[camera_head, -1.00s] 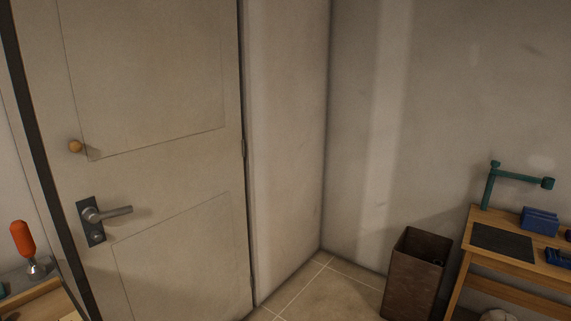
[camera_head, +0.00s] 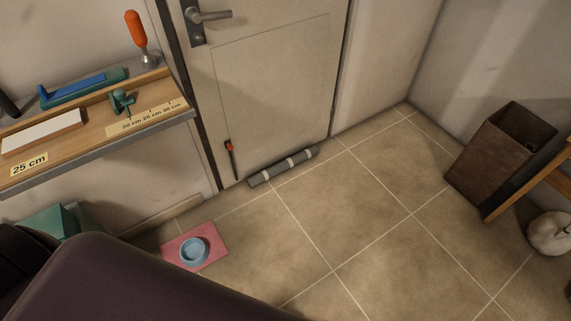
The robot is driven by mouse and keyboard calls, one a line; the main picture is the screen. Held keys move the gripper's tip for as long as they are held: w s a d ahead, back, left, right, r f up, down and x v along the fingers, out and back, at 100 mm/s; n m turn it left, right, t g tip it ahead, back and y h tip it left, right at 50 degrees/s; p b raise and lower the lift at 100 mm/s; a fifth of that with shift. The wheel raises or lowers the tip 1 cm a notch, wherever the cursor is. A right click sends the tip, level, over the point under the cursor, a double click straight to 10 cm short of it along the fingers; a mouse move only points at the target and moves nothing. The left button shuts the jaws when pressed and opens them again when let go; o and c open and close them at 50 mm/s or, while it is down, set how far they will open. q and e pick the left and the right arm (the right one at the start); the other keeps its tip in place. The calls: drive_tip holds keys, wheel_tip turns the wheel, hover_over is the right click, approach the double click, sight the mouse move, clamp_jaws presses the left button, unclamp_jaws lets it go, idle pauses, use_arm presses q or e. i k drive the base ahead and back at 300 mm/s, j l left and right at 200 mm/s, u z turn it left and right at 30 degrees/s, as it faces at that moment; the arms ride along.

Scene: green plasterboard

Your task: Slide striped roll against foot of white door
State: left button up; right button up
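The striped roll (camera_head: 283,167), dark grey with pale bands, lies on the tiled floor along the foot of the white door (camera_head: 275,85). Its left end sits slightly out from the door's lower left corner. I cannot tell whether it touches the door along its whole length. The door is closed, with a grey lever handle (camera_head: 208,15) at the top of the picture. Neither of my grippers shows in the head view.
A workbench (camera_head: 100,145) with tools stands left of the door. A pink mat (camera_head: 215,238) with a blue bowl (camera_head: 193,251) lies on the floor before it. A brown bin (camera_head: 498,155) and a round pale object (camera_head: 550,232) stand at right. The middle floor is clear.

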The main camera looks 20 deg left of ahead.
sight(264, 176)
drive_tip(key=u, duration=0.3)
drive_tip(key=i+l+u, duration=0.8)
drive_tip(key=i+j, duration=0.05)
drive_tip(key=i, duration=0.05)
